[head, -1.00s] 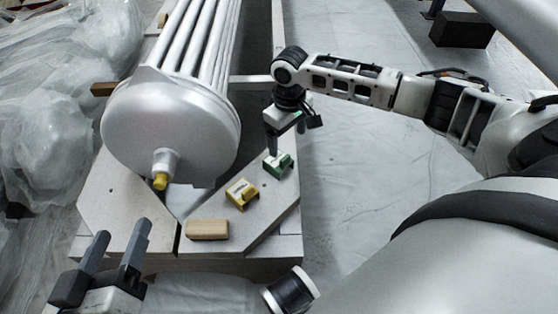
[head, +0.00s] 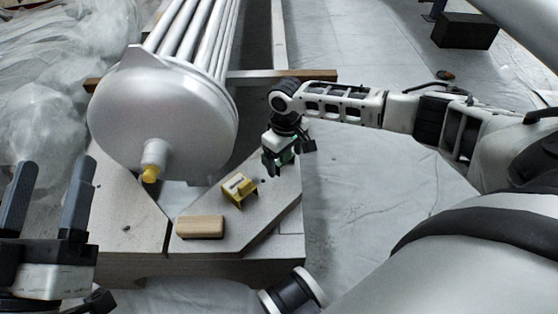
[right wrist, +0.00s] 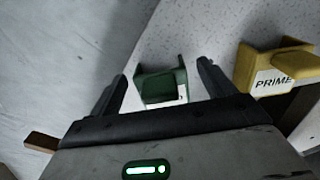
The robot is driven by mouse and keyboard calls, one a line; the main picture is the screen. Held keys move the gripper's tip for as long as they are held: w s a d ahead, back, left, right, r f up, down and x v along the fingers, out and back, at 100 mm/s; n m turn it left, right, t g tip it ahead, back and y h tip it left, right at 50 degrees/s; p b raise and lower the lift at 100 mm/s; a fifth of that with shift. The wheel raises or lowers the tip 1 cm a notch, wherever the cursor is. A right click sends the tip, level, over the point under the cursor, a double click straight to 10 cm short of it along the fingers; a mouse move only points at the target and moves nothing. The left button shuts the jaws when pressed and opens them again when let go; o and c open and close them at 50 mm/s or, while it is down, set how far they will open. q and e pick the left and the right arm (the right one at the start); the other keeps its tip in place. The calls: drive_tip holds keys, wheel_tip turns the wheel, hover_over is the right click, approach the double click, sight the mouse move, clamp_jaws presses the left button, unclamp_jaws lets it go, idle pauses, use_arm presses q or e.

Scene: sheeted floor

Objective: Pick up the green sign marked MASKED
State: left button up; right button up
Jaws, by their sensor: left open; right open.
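The green sign (right wrist: 162,86) stands on the speckled board in the right wrist view, between the two fingertips of my right gripper (right wrist: 163,70) and apart from both. Its lettering cannot be read; only a sliver of a white label shows at its right side. In the head view my right gripper (head: 280,166) is open, points down over the board and mostly hides the green sign. My left gripper (head: 52,168) is open and empty at the lower left of the head view.
A yellow sign (head: 239,188) stands left of the right gripper; in the right wrist view it (right wrist: 272,84) reads PRIME. A wooden block (head: 200,227) lies near the board's front edge. A large silver cylinder (head: 160,110) with a yellow-tipped nozzle fills the left of the board. Clear floor lies to the right.

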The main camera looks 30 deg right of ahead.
drive_tip(key=shift+r, duration=0.1)
drive_tip(key=c, duration=1.1)
